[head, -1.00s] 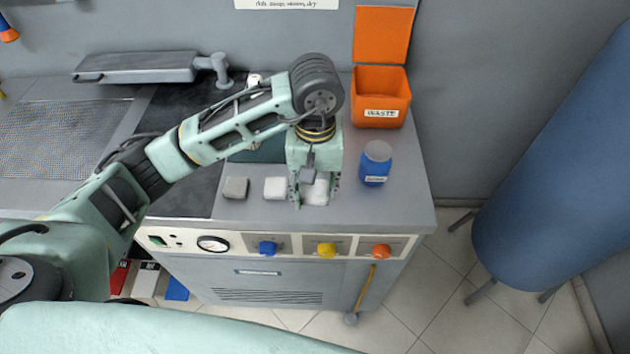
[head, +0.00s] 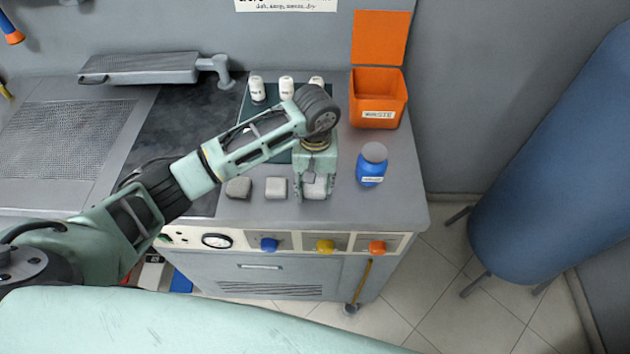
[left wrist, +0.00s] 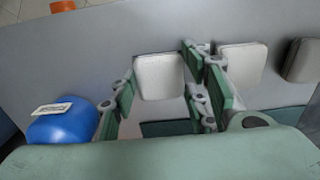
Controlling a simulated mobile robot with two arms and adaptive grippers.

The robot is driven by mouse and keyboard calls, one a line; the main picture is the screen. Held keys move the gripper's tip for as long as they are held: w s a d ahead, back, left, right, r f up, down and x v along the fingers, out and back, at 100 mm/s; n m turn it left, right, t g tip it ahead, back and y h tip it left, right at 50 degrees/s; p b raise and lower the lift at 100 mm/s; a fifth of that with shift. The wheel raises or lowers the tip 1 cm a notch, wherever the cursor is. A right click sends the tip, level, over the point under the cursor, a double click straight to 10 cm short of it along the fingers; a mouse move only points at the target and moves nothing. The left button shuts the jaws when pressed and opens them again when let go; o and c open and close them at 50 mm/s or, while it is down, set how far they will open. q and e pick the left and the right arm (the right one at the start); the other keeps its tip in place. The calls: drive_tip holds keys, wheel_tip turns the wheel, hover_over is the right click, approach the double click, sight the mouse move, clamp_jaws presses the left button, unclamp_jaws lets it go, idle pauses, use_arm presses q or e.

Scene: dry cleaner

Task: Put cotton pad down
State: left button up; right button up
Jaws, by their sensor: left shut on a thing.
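My left gripper (head: 315,190) points down over the right end of a row of pads on the grey counter (head: 400,208). It is shut on a white cotton pad (head: 316,184), which shows between its fingers in the left wrist view (left wrist: 160,76). The pad is at or very near the counter top; I cannot tell whether it touches. A second white pad (head: 276,187) lies just left of the gripper, and a greyer pad (head: 238,187) lies further left. My right gripper is not in view.
A blue jar (head: 371,166) with a grey lid stands close right of the gripper. An orange waste bin (head: 379,100), lid open, stands behind it. Several white bottles (head: 286,87) stand on a dark green mat (head: 243,142) behind my arm. The counter's front right is clear.

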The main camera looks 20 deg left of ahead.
sight(315, 186)
use_arm(q)
drive_tip(key=shift+f, duration=0.15)
drive_tip(key=o, duration=1.2)
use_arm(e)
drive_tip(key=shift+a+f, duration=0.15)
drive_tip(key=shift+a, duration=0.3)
use_arm(q)
drive_tip(key=shift+r, duration=0.3)
wheel_tip(315, 186, up, 12)
drive_tip(key=b, duration=0.4)
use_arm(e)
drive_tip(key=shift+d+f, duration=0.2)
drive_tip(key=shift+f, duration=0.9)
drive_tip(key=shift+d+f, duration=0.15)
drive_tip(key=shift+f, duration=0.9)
use_arm(q)
drive_tip(key=shift+f, duration=0.15)
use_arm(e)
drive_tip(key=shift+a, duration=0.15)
